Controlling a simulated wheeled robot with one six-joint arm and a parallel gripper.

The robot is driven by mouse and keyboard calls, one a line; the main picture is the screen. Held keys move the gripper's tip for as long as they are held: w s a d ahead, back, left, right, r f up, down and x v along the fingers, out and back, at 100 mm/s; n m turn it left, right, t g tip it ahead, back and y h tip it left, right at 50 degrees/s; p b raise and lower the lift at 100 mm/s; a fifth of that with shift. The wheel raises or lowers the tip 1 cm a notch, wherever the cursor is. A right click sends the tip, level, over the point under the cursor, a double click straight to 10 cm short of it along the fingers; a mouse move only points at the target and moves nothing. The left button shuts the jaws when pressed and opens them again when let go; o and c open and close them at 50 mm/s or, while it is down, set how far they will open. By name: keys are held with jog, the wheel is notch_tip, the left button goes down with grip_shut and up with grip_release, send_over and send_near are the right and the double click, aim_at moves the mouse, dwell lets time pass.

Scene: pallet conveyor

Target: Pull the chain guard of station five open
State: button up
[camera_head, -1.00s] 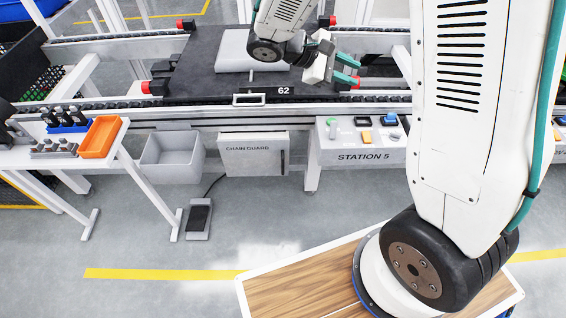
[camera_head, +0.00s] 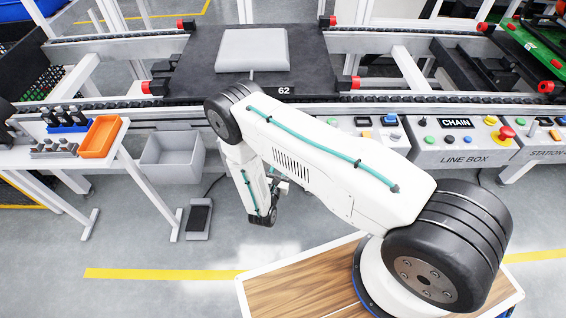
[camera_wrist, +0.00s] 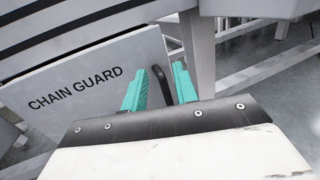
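The chain guard (camera_wrist: 80,95) is a grey panel lettered CHAIN GUARD, filling the left of the wrist view. Its black upright handle (camera_wrist: 163,84) is near the panel's right edge. My gripper (camera_wrist: 158,68) has two teal fingers spread apart, and the handle appears between them in the picture. The fingers do not visibly touch the handle, and I cannot tell how far past it they reach. In the head view my arm hides the guard, and only a bit of my gripper (camera_head: 283,186) shows behind the forearm.
A leg of the conveyor frame (camera_wrist: 200,50) stands just right of the guard. In the head view a grey bin (camera_head: 172,160) and a foot pedal (camera_head: 199,217) are to the left. The line box (camera_head: 465,140) with buttons is to the right.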

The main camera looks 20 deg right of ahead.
notch_tip(320, 180, down, 5)
jog(key=s+n+t+y, duration=0.1)
jog(key=s+n+y, duration=0.1)
jog(key=x, duration=0.7)
jog(key=shift+w+a+r, duration=0.15)
jog(key=shift+w+a, duration=0.1)
grip_shut()
